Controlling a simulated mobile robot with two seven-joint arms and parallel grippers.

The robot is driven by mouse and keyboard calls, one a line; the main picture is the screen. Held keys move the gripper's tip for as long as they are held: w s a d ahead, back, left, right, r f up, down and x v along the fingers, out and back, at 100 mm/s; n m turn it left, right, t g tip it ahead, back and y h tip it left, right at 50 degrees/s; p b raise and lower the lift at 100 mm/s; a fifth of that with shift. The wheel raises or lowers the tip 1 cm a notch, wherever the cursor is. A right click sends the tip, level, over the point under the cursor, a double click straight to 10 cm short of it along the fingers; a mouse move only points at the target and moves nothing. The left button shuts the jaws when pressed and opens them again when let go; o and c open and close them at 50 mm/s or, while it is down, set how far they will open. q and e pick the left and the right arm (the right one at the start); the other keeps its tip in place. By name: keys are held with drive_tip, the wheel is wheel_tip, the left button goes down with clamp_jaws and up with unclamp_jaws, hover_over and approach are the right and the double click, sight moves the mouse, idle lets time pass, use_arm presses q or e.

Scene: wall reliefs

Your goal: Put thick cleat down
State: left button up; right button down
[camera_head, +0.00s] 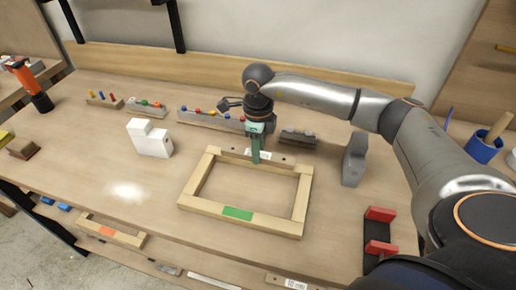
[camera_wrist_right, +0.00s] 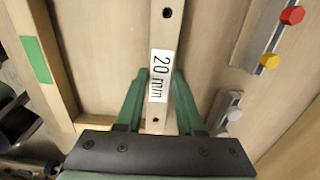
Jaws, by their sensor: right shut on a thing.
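The thick cleat (camera_head: 281,159) is a pale bar with holes and a white label reading "20 mm" (camera_wrist_right: 158,75). In the head view it lies along the far side of the wooden frame (camera_head: 183,191), at table height or just above it; whether it touches is unclear. My right gripper (camera_head: 255,158) points down with its green fingers around the bar's middle, over the label. In the right wrist view my right gripper (camera_wrist_right: 158,90) has one finger on each side of the bar. My left gripper is in neither view.
A white stepped block (camera_head: 150,139) stands left of the frame and a grey block (camera_head: 354,160) right. Strips with coloured knobs (camera_head: 205,116) lie behind. A red-and-black holder (camera_head: 379,232) is at the front right, a blue cup (camera_head: 482,148) at far right. The frame's inside is clear.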

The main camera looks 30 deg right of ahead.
drive_tip(key=c, duration=1)
unclamp_jaws()
drive_tip(key=shift+f, duration=0.15)
drive_tip(key=o, duration=0.5)
wheel_tip(320, 180, up, 12)
drive_tip(key=shift+r+b, duration=0.25)
drive_tip(key=shift+b, duration=0.05)
